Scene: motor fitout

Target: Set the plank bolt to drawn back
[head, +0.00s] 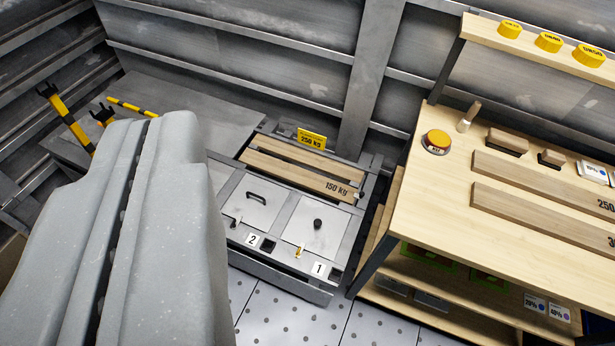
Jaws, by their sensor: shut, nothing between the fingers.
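My gripper (148,120) fills the left foreground as two grey fingers closed together, with nothing visible between them. Its tips are to the left of the low metal unit (275,270) and appear apart from it. Two wooden planks lie on the unit's back part; the front plank (300,173) is marked 150 kg. A small dark fitting (361,194) sits at that plank's right end. It may be the plank bolt, but it is too small to tell its position. My gripper hides part of the unit's left side.
Lid 2 has a dark handle (257,198); lid 1 has a black knob (317,224). A yellow 250 kg sign (311,139) stands behind the planks. A wooden workbench (440,190) with a yellow button (437,139) stands right. Black-and-yellow bars (72,124) are left. Bare floor (290,315) lies in front.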

